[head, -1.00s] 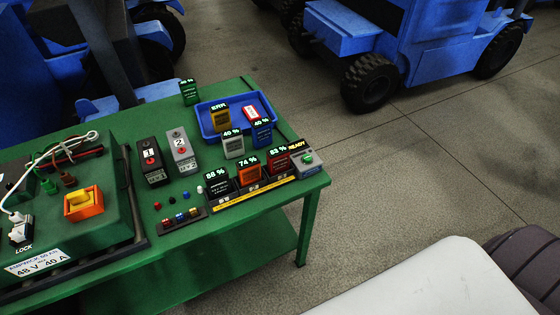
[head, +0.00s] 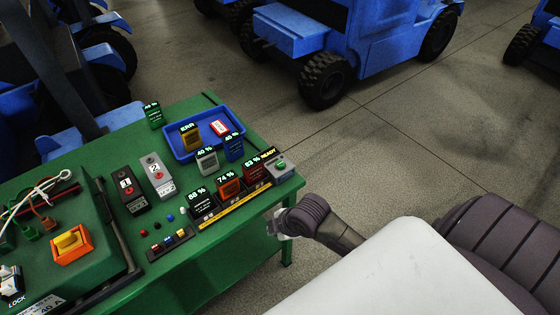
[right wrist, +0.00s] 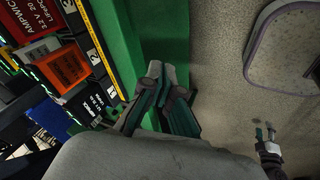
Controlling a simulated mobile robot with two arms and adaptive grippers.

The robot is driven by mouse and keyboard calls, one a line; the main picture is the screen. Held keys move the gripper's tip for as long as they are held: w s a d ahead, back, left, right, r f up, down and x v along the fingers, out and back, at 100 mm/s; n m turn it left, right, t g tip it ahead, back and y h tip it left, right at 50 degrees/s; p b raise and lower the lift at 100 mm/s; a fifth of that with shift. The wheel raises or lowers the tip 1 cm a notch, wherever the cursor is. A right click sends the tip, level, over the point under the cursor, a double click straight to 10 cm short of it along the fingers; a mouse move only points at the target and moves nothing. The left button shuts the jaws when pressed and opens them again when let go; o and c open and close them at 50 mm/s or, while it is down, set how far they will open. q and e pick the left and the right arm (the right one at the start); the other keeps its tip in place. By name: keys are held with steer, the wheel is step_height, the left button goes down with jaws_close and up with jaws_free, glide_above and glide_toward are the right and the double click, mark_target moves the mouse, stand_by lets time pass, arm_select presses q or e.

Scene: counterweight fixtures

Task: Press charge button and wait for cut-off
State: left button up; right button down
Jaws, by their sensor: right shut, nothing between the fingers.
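The grey charge unit (head: 281,172) with a green button (head: 281,164) on top sits at the right end of the charger strip, by the table's near right corner. A lit READY sign (head: 267,155) stands beside it. My right gripper (head: 275,222) is just off the table's front edge, below and apart from the unit. In the right wrist view its fingers (right wrist: 166,88) are shut and empty, beside the green table edge. A small gripper, apparently my left (right wrist: 264,135), shows low at the right there, too small to judge its jaws. The button is not visible in that view.
The strip holds black, orange (head: 228,187) and dark red packs showing 88, 74 and 83 %. Behind are a blue tray (head: 178,151) and loose packs. The green charger box (head: 90,255) is at left. Open floor lies right of the table (head: 235,250).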

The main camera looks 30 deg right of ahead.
steer(key=w+d+r+n+t, duration=0.1)
steer(key=w+d+r+n, duration=0.15)
steer(key=w+n, duration=0.3)
steer(key=w+d+r+n+t, duration=0.1)
steer(key=w+d+r+n, duration=0.1)
steer(key=w+d+n, duration=0.3)
step_height(320, 180, up, 6)
steer(key=n+t, duration=0.2)
steer(key=n, duration=0.2)
glide_above(282, 164)
steer(key=shift+f, duration=0.2)
steer(key=shift+f, duration=0.1)
step_height(282, 164, down, 8)
steer(key=b, duration=0.5)
steer(key=shift+r, duration=0.25)
steer(key=shift+f+b, duration=0.6)
steer(key=shift+b, duration=0.1)
steer(key=shift+f, duration=0.1)
steer(key=shift+f+b, duration=0.25)
steer(key=shift+b, duration=0.15)
